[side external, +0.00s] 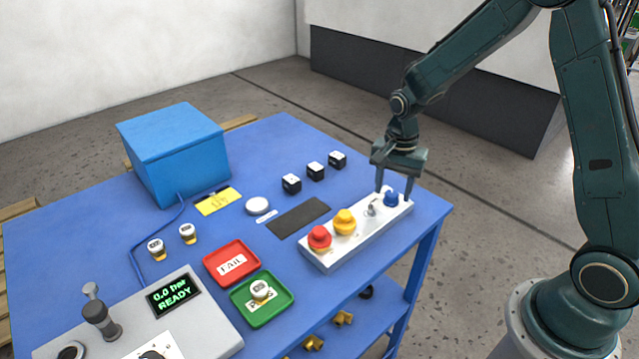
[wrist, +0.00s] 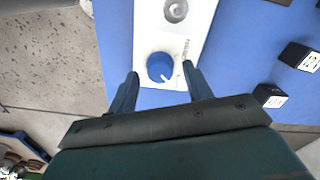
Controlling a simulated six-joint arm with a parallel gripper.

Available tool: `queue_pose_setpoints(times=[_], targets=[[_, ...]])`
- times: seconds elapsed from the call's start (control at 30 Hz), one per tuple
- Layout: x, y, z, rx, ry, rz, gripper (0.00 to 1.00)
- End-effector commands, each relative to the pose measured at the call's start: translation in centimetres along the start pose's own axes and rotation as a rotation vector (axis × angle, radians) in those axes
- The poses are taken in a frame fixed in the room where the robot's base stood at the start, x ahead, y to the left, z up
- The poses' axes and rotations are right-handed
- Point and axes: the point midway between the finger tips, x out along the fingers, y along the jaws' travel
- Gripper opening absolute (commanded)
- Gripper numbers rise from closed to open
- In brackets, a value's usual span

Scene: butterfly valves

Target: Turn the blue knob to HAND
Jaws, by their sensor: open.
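The blue knob (side external: 391,198) sits at the right end of a white control box (side external: 330,252) on the blue table. In the wrist view the blue knob (wrist: 160,66) has a light pointer mark toward its lower right, and small print beside it is too small to read. My gripper (side external: 394,188) points down over that end of the box. In the wrist view its two fingers (wrist: 158,82) are open, one to each side of the knob, with gaps to it. I cannot tell whether the fingertips are level with the knob.
On the same box are a metal switch (side external: 371,208), a yellow button (side external: 344,221) and a red button (side external: 319,237). Several black blocks (side external: 315,171) stand behind it. A blue box (side external: 172,150), red tray (side external: 231,263), green tray (side external: 262,298) and grey console (side external: 150,325) lie farther left.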

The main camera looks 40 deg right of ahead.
Motion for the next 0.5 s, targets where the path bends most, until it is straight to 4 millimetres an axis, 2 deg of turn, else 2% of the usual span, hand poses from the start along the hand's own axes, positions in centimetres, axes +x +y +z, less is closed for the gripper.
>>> queue_pose_setpoints(times=[0.13, 0.43, 0.5], targets=[[0.67, 0.01, 0.0, 0.0, 0.0, 0.0, 0.5], [0.79, 0.01, 0.0, 0.0, 0.0, 0.0, 0.5], [0.78, 0.01, 0.0, 0.0, 0.0, 0.0, 0.39]])
